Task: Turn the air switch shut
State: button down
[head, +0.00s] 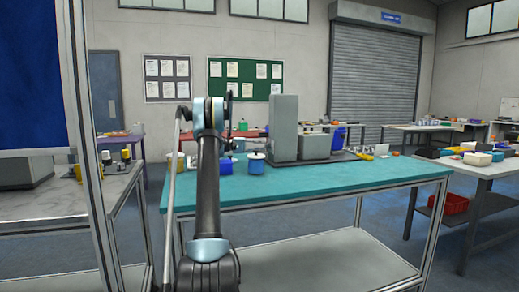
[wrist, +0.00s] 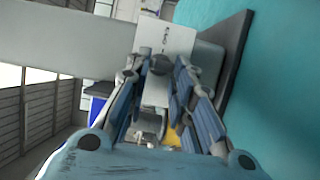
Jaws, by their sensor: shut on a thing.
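My gripper (wrist: 156,70) has its two fingers on either side of a dark round knob, which I take to be the air switch (wrist: 161,63); it is shut on it. The knob stands in front of a pale panel (wrist: 168,38) with small dark lettering. How far the knob is turned cannot be told. In the head view, my raised arm stands in front of the teal table, and the fingers and the switch cannot be made out. A tall grey unit (head: 284,122) stands on the table to the right of my arm.
On the teal table (head: 345,180), a blue pot with a pale lid (head: 256,163) and a blue box (head: 226,165) stand close by my arm. A lower grey box (head: 314,145) adjoins the tall unit. The table's right front is clear. A metal frame post (head: 82,130) rises at left.

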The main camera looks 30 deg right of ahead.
jog(key=shift+f, duration=0.1)
jog(key=c, duration=1.4)
grip_release()
jog(key=v, duration=1.2)
jog(key=shift+f, duration=0.1)
